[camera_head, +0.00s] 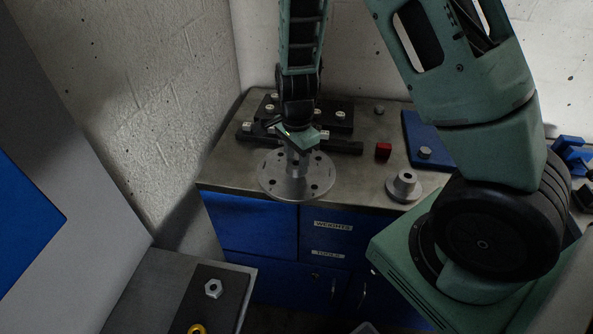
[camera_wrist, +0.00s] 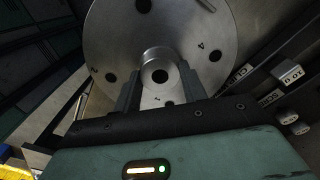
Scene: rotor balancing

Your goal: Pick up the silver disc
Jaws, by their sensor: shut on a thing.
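The silver disc (camera_head: 282,184) is a wide, flat metal rotor with several dark holes and a raised central hub. It shows at the front left edge of the bench in the head view, and large in the wrist view (camera_wrist: 110,38). My gripper (camera_head: 297,146) comes down from above onto the hub. In the wrist view its two dark fingers (camera_wrist: 160,88) stand on either side of the hub and are shut on it. I cannot tell whether the disc touches the bench top. The underside of the disc is hidden.
The bench (camera_head: 352,178) holds a black fixture (camera_head: 342,146) behind the disc, a red block (camera_head: 383,151), a small flanged silver hub (camera_head: 404,185) and a blue plate (camera_head: 425,135). A wall stands close on the left. A lower surface with a nut (camera_head: 213,288) is at front left.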

